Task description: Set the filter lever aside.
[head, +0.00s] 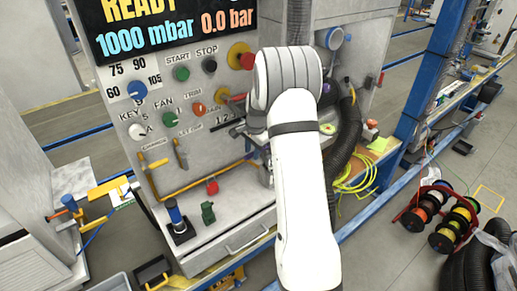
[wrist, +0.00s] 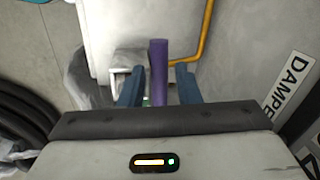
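My gripper (wrist: 158,88) shows in the wrist view with its two blue fingers apart. A purple upright bar (wrist: 158,68) stands between the fingers, with a gap on each side. It looks like the lever, but no filter label is readable. The bar's lower end is hidden by my gripper's body. A grey-white block (wrist: 128,60) lies just left of the bar. In the head view my white arm reaches up to the right side of the control panel (head: 215,110) and hides my fingers and the bar.
A yellow-orange pipe (wrist: 205,35) runs close to the right finger. A damper label (wrist: 290,82) is on the right. In the head view a dark corrugated hose (head: 347,140) hangs right of my arm. Cable reels (head: 440,218) stand on the floor at right.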

